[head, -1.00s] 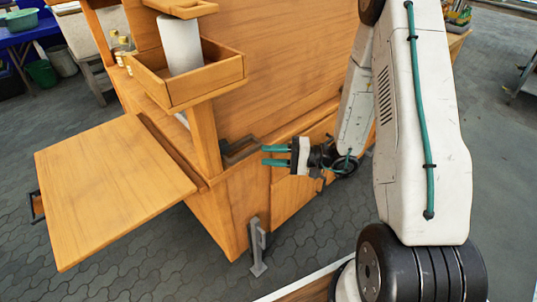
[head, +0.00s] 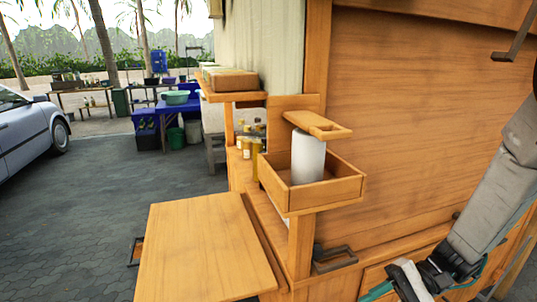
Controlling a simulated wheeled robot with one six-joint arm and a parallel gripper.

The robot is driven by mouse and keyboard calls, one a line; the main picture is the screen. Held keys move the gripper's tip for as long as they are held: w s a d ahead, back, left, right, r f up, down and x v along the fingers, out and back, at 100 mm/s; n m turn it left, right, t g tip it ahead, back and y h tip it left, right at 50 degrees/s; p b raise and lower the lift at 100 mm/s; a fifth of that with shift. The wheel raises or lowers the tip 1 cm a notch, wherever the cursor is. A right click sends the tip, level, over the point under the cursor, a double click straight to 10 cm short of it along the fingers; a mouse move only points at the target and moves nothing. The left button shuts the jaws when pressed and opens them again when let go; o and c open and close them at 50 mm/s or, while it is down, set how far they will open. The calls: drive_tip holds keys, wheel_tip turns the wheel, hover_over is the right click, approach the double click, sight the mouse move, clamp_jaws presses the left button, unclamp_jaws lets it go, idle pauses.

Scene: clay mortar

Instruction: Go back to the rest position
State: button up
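My gripper (head: 370,295) is at the bottom edge right of centre in the head view, with its teal fingers partly cut off by the frame. It is beside the front of the wooden stall (head: 430,130), low and to the right of a dark metal handle (head: 334,262). A second earlier its two fingers stood apart with nothing between them, and no held object shows now. My grey-white arm comes down from the right edge.
A wooden fold-out shelf (head: 205,245) sticks out at lower left. A wooden tray (head: 325,192) holds a white paper roll (head: 307,158). Bottles (head: 256,150) stand behind it. Open paving (head: 80,215) lies to the left, with a parked car (head: 30,130) beyond.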

drive_tip(key=s+d+r+n+t+h, duration=0.2)
drive_tip(key=s+r+h, duration=0.4)
drive_tip(key=r, duration=0.2)
drive_tip(key=s+d+r+n+t+h, duration=0.2)
drive_tip(key=s+r+n+t+h, duration=0.1)
drive_tip(key=s+r+h, duration=0.2)
wheel_tip(320, 180, up, 4)
drive_tip(key=shift+s+d+r+h, duration=0.2)
drive_tip(key=shift+s+h, duration=0.2)
drive_tip(key=shift+h, duration=0.8)
